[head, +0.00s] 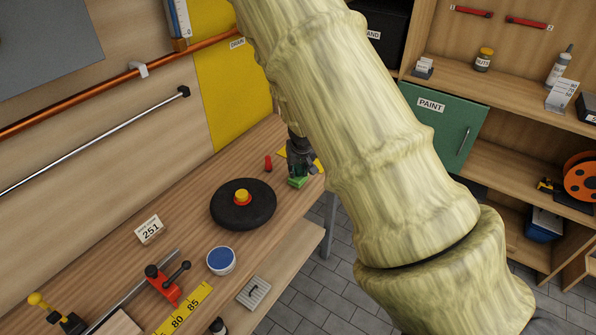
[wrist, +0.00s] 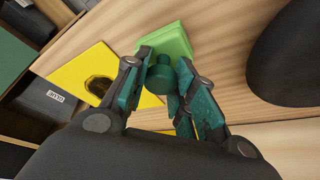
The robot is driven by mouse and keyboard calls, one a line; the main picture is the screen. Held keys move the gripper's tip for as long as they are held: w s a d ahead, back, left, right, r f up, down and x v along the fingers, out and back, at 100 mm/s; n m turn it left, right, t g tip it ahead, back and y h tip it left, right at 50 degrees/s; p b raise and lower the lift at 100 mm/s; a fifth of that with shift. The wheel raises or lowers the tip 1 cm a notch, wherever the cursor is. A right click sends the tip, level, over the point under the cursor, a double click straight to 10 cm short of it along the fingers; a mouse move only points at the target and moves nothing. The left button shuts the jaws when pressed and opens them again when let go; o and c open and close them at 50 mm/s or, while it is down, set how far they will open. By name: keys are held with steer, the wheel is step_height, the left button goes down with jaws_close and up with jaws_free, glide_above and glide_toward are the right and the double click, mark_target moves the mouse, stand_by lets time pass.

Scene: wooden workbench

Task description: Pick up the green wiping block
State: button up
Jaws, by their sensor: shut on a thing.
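The green wiping block (wrist: 172,38) has a light green base and a darker teal round knob. In the wrist view the two fingers of my gripper (wrist: 163,68) are closed around the knob, one on each side. In the head view the block (head: 297,182) shows small under my gripper (head: 300,158), near the far end of the bench. My arm hides part of that area. I cannot tell whether the block's underside touches the bench.
A black disc (head: 258,209) with a red and yellow top lies left of the block. A small red piece (head: 268,163) stands nearby. A yellow plate (wrist: 75,61) with a dark opening lies beside the block. A blue-topped tub (head: 221,261) and red clamp (head: 162,286) are nearer.

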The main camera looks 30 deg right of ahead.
mark_target(298, 166)
steer(key=shift+r+p, duration=1.25)
steer(key=shift+r, duration=3.05)
